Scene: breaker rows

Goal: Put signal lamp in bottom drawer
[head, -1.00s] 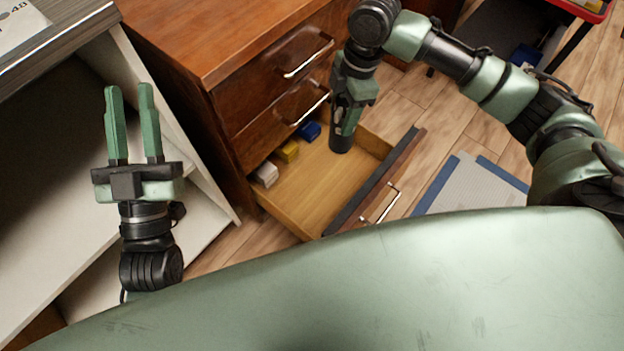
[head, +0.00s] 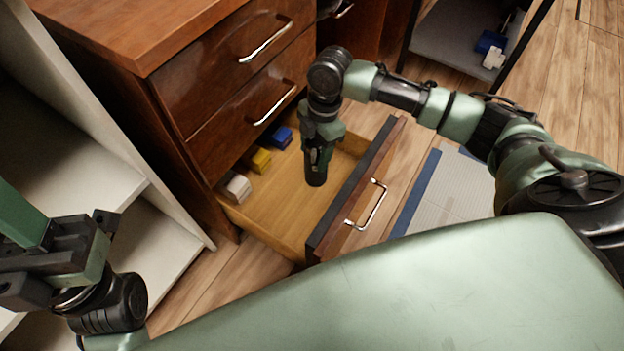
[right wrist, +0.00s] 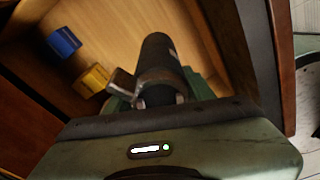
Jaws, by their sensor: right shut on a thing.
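The signal lamp looks to be the dark cylinder (head: 316,176) held by my right gripper (head: 319,155), which is shut on it. It hangs upright over the floor of the open bottom drawer (head: 290,215); I cannot tell whether its lower end touches the wood. In the right wrist view the black lamp (right wrist: 160,62) stands out beyond the jaws, above the drawer floor (right wrist: 110,35). My left gripper (head: 22,215) is at the left edge, away from the drawer, with its fingers partly cut off.
White (head: 236,187), yellow (head: 259,160) and blue (head: 281,138) blocks line the drawer's inner side. Its right part is clear. The two drawers above are closed. An open white shelf unit (head: 130,175) stands at left. A grey, blue-edged mat (head: 450,195) lies right of the drawer.

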